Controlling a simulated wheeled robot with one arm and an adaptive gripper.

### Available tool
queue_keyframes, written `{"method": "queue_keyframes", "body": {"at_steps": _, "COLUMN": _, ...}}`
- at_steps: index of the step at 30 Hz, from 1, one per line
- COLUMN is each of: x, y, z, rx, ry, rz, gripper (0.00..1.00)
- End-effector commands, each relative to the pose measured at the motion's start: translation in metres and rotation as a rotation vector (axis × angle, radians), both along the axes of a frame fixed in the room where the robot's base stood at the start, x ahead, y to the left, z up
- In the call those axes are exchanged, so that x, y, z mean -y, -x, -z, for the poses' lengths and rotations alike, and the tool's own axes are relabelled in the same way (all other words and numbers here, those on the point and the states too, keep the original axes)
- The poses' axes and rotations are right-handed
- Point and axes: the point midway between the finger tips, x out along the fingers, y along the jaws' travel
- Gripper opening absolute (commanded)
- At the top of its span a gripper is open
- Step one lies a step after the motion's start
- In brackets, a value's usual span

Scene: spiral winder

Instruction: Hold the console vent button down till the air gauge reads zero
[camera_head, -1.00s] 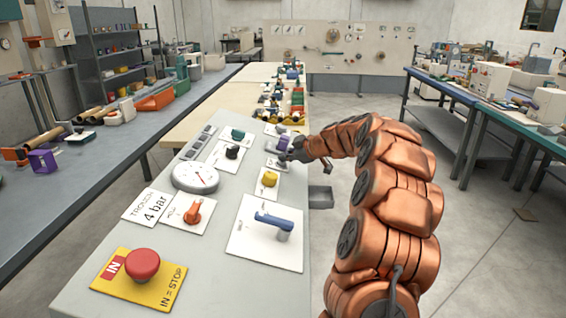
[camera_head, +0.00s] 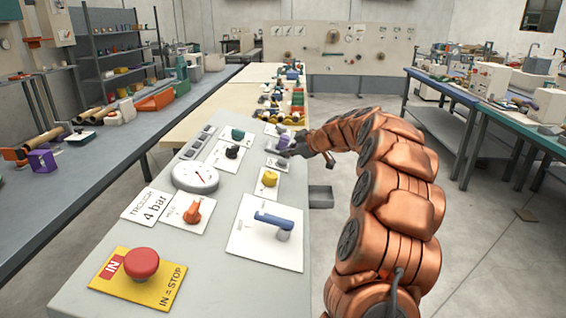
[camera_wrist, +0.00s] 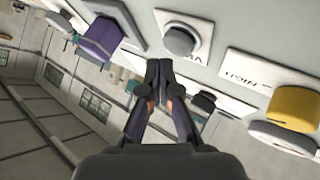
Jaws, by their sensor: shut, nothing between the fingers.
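My gripper (camera_head: 284,152) is at the far right part of the sloping grey console (camera_head: 130,232), its fingers together and empty. In the wrist view the closed fingertips (camera_wrist: 159,66) are beside a round grey button (camera_wrist: 181,40) on a white plate. The plate's lettering is partly cut off, starting with what looks like a V, so this may be the vent button. I cannot tell whether the fingertips touch it. The round white air gauge (camera_head: 195,177) is on the console's left side. Its needle is too small to read.
Near the gripper are a purple knob (camera_wrist: 101,38) and a yellow knob (camera_wrist: 296,106). Nearer me are a blue lever (camera_head: 274,221), an orange knob (camera_head: 193,212) and a red stop button (camera_head: 141,263). Open floor (camera_head: 490,250) lies to the right.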

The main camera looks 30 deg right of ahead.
Motion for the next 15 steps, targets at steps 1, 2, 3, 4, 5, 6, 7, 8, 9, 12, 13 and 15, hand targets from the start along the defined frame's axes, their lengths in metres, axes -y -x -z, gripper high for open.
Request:
{"method": "queue_keyframes", "body": {"at_steps": 1, "x": 0.0, "y": 0.0, "z": -0.001, "rx": 0.0, "ry": 0.0, "rz": 0.0, "gripper": 0.0}}
{"method": "queue_keyframes", "body": {"at_steps": 2, "x": 0.0, "y": 0.0, "z": -0.002, "rx": 0.001, "ry": 0.001, "rz": 0.0, "gripper": 0.0}}
{"method": "queue_keyframes", "body": {"at_steps": 3, "x": 0.001, "y": 0.0, "z": -0.004, "rx": 0.001, "ry": 0.001, "rz": 0.0, "gripper": 0.0}}
{"method": "queue_keyframes", "body": {"at_steps": 4, "x": 0.002, "y": 0.001, "z": -0.006, "rx": 0.002, "ry": 0.002, "rz": 0.0, "gripper": 0.0}}
{"method": "queue_keyframes", "body": {"at_steps": 5, "x": 0.002, "y": 0.001, "z": -0.008, "rx": 0.003, "ry": 0.002, "rz": 0.001, "gripper": 0.0}}
{"method": "queue_keyframes", "body": {"at_steps": 6, "x": 0.003, "y": 0.002, "z": -0.011, "rx": 0.003, "ry": 0.002, "rz": 0.001, "gripper": 0.0}}
{"method": "queue_keyframes", "body": {"at_steps": 7, "x": 0.004, "y": 0.002, "z": -0.013, "rx": 0.002, "ry": 0.001, "rz": 0.001, "gripper": 0.0}}
{"method": "queue_keyframes", "body": {"at_steps": 8, "x": 0.004, "y": 0.003, "z": -0.016, "rx": 0.003, "ry": 0.001, "rz": 0.0, "gripper": 0.0}}
{"method": "queue_keyframes", "body": {"at_steps": 9, "x": 0.005, "y": 0.003, "z": -0.018, "rx": 0.001, "ry": 0.0, "rz": -0.001, "gripper": 0.0}}
{"method": "queue_keyframes", "body": {"at_steps": 12, "x": 0.006, "y": 0.005, "z": -0.025, "rx": -0.001, "ry": -0.001, "rz": -0.001, "gripper": 0.0}}
{"method": "queue_keyframes", "body": {"at_steps": 13, "x": 0.007, "y": 0.006, "z": -0.028, "rx": 0.0, "ry": -0.001, "rz": -0.001, "gripper": 0.0}}
{"method": "queue_keyframes", "body": {"at_steps": 15, "x": 0.009, "y": 0.006, "z": -0.034, "rx": 0.002, "ry": 0.001, "rz": 0.0, "gripper": 0.0}}
